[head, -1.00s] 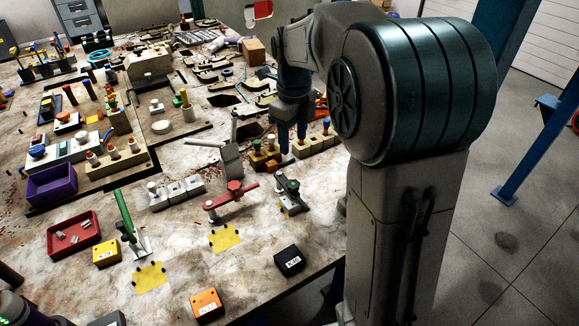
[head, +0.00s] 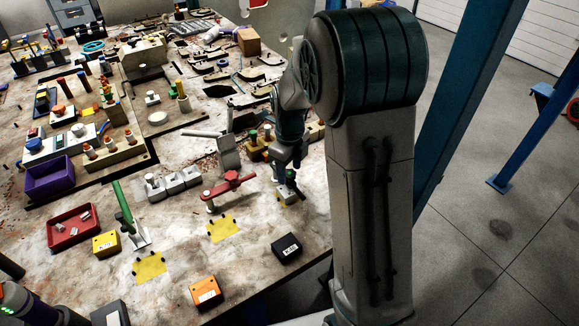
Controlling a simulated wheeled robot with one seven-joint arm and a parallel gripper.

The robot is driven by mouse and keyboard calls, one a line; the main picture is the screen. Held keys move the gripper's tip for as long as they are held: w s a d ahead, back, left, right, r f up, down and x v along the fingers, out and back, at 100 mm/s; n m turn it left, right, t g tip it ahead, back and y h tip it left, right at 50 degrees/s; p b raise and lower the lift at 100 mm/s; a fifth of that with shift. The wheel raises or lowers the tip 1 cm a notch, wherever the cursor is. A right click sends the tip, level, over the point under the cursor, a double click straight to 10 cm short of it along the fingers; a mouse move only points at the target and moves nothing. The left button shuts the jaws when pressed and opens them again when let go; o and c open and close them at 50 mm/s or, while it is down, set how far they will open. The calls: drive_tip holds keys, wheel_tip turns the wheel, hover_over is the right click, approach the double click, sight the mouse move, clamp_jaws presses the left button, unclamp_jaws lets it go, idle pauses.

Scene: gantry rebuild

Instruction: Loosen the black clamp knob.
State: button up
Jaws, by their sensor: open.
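A small dark toggle clamp (head: 291,194) stands on the bench just right of the red clamp. My gripper (head: 287,177) is right over this dark clamp, pointing down, and it is open. The clamp's black knob is mostly hidden behind my gripper and wrist, and I cannot tell whether the fingers touch it. The red clamp (head: 229,185) has a red knob and lies across the bench to the left. A green-handled clamp (head: 124,212) stands further left with its handle raised.
Yellow patches (head: 224,228) mark the bench in front of the clamps. A black box (head: 287,248) and an orange box (head: 205,291) sit near the front edge. Grey blocks (head: 173,183) and a grey angled stand (head: 229,155) are behind.

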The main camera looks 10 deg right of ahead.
drive_tip(key=c, duration=0.8)
drive_tip(key=shift+n, duration=0.3)
